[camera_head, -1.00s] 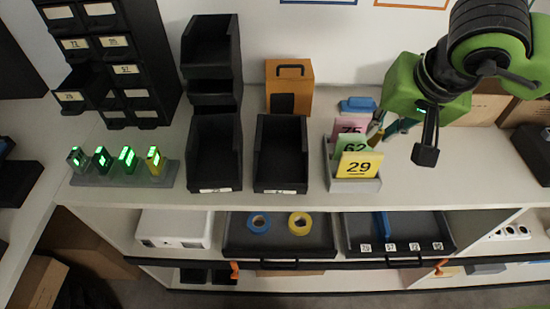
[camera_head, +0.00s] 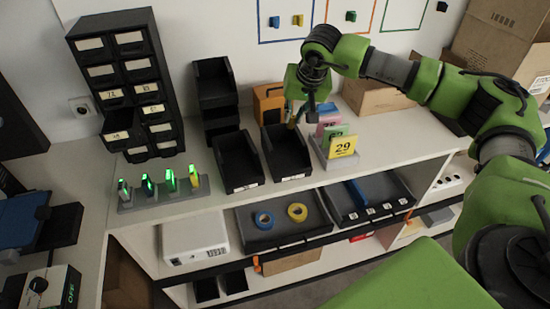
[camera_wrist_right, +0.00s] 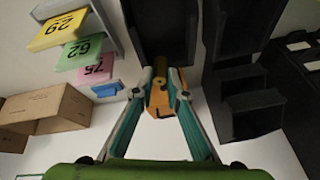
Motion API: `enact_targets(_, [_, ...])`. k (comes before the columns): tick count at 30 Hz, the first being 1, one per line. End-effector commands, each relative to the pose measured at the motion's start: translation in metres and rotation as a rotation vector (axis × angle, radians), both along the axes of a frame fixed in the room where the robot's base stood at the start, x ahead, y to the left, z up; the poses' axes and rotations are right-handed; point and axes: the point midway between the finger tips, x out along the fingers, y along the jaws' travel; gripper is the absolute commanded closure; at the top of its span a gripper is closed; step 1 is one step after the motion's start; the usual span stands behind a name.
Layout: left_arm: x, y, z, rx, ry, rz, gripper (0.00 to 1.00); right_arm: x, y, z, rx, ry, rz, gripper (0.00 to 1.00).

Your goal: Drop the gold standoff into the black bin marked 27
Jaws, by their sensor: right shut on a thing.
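My right gripper (camera_head: 294,124) hangs over the back part of the right one of two open black bins (camera_head: 287,153) on the counter. In the right wrist view my right gripper (camera_wrist_right: 160,80) is shut on a small gold standoff (camera_wrist_right: 159,71), held between its fingertips. A dark open bin (camera_wrist_right: 165,28) lies just beyond the fingertips there. The other front black bin (camera_head: 237,163) stands to its left. Both bins have white front labels, too small to read. My left gripper is out of view.
A card tray (camera_head: 338,162) with numbered cards stands right of the bins. An orange box (camera_head: 268,103) and stacked black bins (camera_head: 216,92) stand behind. A drawer cabinet (camera_head: 128,84) and a rack (camera_head: 165,193) with green lights are left.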

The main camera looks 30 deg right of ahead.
Motion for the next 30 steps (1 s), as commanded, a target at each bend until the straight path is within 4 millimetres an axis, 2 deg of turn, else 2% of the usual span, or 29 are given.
enact_targets(3, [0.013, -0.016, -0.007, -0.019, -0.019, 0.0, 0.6, 0.0, 0.0, -0.011, 0.0, 0.001, 0.0, 1.0])
enact_targets(7, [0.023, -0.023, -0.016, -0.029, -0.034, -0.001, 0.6, -0.001, 0.0, -0.025, 0.0, 0.001, 0.0, 1.0])
enact_targets(16, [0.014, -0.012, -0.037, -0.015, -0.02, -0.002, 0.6, -0.001, 0.0, -0.056, 0.0, 0.001, 0.0, 1.0])
enact_targets(26, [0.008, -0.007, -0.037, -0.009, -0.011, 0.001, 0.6, -0.001, 0.0, -0.058, 0.001, 0.001, -0.001, 1.0])
enact_targets(27, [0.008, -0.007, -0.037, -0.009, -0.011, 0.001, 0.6, -0.001, 0.0, -0.058, 0.001, 0.001, -0.001, 0.76])
enact_targets(28, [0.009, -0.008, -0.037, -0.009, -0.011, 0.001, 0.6, -0.001, 0.0, -0.058, 0.001, 0.001, -0.001, 0.69])
enact_targets(30, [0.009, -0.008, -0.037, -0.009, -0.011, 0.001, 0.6, -0.001, 0.0, -0.058, 0.001, 0.001, -0.001, 0.67])
